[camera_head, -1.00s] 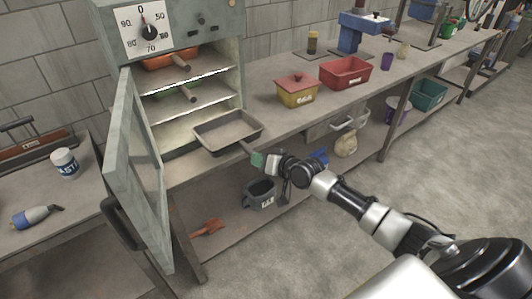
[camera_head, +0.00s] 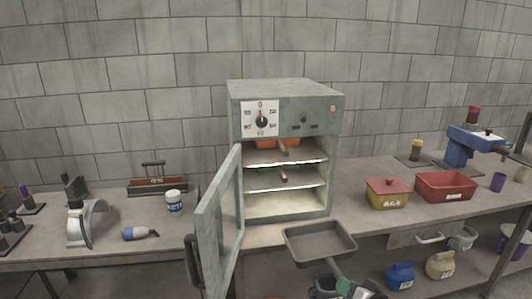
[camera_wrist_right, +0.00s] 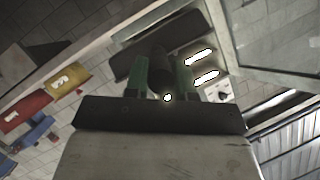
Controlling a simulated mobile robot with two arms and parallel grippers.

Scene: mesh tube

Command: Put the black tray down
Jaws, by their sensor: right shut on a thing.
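The black tray (camera_head: 320,244) is a shallow, empty rectangular pan that looks dark grey. It is in front of the open oven, by the bench's front edge, roughly level. I cannot tell whether it touches the bench. My right gripper (camera_head: 347,288) is at the bottom of the head view, shut on the tray's handle. In the right wrist view, the green fingers (camera_wrist_right: 163,78) are on either side of the dark handle (camera_wrist_right: 160,66), and part of the tray (camera_wrist_right: 125,66) shows beyond them. My left gripper is not in view.
The oven (camera_head: 285,110) stands open, its door (camera_head: 222,225) swung out left of the tray. Handles stick out from its upper shelves. A yellow lidded box (camera_head: 386,198) and a red bin (camera_head: 445,187) stand to the right. Bare bench lies between oven and yellow box.

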